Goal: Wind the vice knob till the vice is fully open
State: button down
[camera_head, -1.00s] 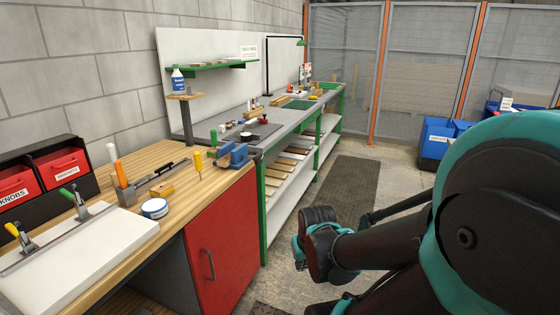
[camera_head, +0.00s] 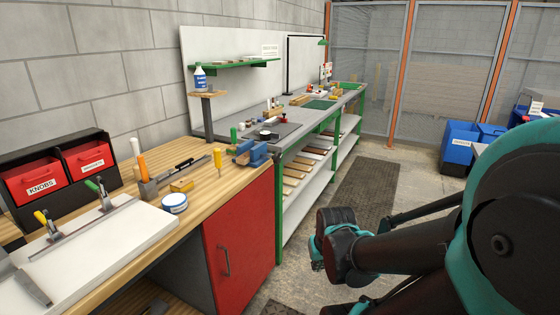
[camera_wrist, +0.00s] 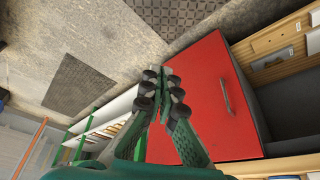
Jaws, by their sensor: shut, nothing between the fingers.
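The blue vice (camera_head: 252,153) sits at the right end of the wooden workbench (camera_head: 200,190), near the corner above the red cabinet door. It is small in the head view, so I cannot make out its knob or how far its jaws are apart. The wrist view does not show the vice. My gripper (camera_wrist: 165,82) shows in the wrist view, with its fingers together and empty. Behind it are the floor and the red cabinet door (camera_wrist: 205,105). It is well away from the vice, and in the head view I cannot make out its fingers.
A yellow-handled tool (camera_head: 217,161) stands left of the vice, with a round tin (camera_head: 175,203) and a white board with clamps (camera_head: 100,245) farther left. Red bins (camera_head: 35,181) stand behind. A green-framed bench (camera_head: 279,215) adjoins on the right. Floor (camera_head: 400,188) beside it is open.

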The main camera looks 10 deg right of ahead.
jog(key=c, duration=2.3)
grip_release()
jog(key=shift+o, duration=1.3)
jog(key=o, duration=1.2)
jog(key=w+a+r+m+y, duration=0.1)
jog(key=w+m, duration=0.1)
jog(key=w, duration=0.2)
jog(key=w+a+r+m+y, duration=0.1)
jog(key=w+m, duration=0.1)
jog(key=w, duration=0.2)
jog(key=w+a+r+m+y, duration=0.1)
jog(key=w+a+m, duration=0.1)
jog(key=w, duration=0.2)
jog(key=shift+r+y, duration=0.4)
jog(key=shift+o, duration=1)
jog(key=w+r+m+y, duration=0.3)
jog(key=w+m, duration=0.3)
jog(key=w, duration=0.7)
jog(key=shift+a+t+y, duration=0.25)
jog(key=shift+t+y, duration=0.05)
jog(key=shift+t, duration=0.1)
jog(key=m+t+y, duration=0.5)
jog(key=m+y, duration=0.2)
jog(key=m, duration=0.6)
send_near(280, 159)
jog(key=x, duration=1.1)
jog(key=shift+s+a, duration=0.1)
jog(key=shift+s, duration=0.15)
jog(key=c, duration=1.2)
